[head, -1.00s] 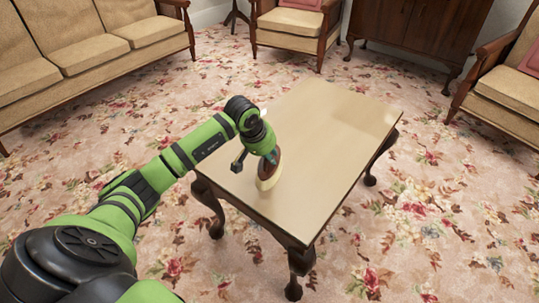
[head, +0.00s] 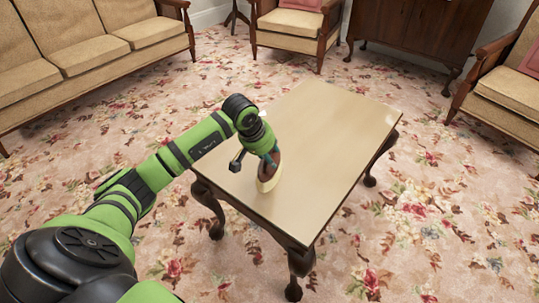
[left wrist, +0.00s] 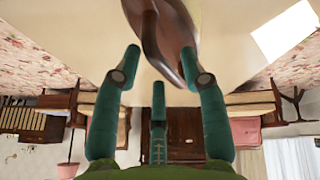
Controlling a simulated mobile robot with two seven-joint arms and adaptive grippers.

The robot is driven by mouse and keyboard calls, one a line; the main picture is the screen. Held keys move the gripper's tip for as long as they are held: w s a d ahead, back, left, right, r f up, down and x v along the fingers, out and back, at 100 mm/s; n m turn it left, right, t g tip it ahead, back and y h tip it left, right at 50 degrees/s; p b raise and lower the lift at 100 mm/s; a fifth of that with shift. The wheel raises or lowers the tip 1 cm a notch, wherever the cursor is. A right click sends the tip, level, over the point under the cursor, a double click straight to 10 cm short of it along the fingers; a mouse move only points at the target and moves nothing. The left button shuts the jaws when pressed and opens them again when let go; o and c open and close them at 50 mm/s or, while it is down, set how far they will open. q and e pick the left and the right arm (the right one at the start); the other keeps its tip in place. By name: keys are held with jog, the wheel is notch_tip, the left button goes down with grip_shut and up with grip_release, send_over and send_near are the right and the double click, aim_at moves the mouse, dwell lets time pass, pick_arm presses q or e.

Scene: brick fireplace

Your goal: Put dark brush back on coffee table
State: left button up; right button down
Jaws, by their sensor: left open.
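The dark brush (head: 267,185) is on the near left part of the coffee table (head: 330,125), with pale bristles and a dark brown body partly hidden behind my gripper. In the left wrist view the brown brush (left wrist: 160,35) reaches down between the fingertips. My left gripper (head: 268,158) is low over the table at the brush. Its teal fingers (left wrist: 160,65) are open, one on each side of the brush. The right fingertip looks very close to the brown wood; I cannot tell whether it touches. My right gripper is not in view.
A white flat thing (left wrist: 285,32) lies on the table beyond the gripper. The rest of the tabletop is bare. A sofa (head: 75,50), armchairs (head: 298,22) and a wooden cabinet (head: 415,30) stand around on flowered carpet.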

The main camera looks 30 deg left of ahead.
pick_arm(q)
jog(key=p+v, duration=0.1)
jog(key=v, duration=1)
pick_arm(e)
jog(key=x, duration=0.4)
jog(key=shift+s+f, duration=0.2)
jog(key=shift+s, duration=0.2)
